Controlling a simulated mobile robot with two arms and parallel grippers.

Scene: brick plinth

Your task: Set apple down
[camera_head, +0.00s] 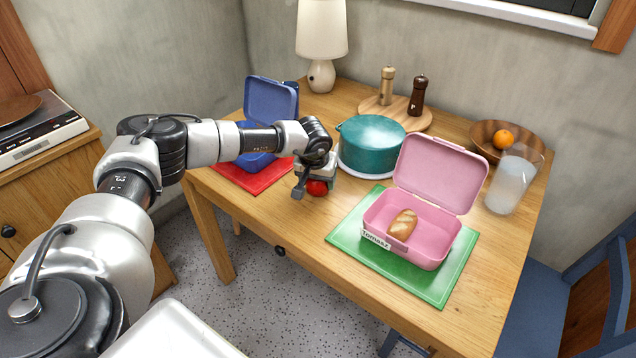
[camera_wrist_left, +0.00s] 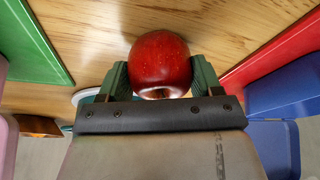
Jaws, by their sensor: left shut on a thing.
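A red apple (camera_head: 317,188) is held in my left gripper (camera_head: 308,186) over the wooden table, between the red mat and the green mat. In the left wrist view the apple (camera_wrist_left: 160,64) sits between the two green fingers of the left gripper (camera_wrist_left: 160,78), which are shut on it. Table wood shows behind the apple there. I cannot tell whether the apple touches the table. My right gripper is not in view.
A pink lunchbox (camera_head: 427,250) with a bread roll (camera_head: 402,224) stands open on a green mat (camera_head: 345,233). A blue lunchbox (camera_head: 270,100) stands on a red mat (camera_head: 245,181), partly behind my arm. A teal pot (camera_head: 371,145) stands behind the gripper. The front middle of the table is bare.

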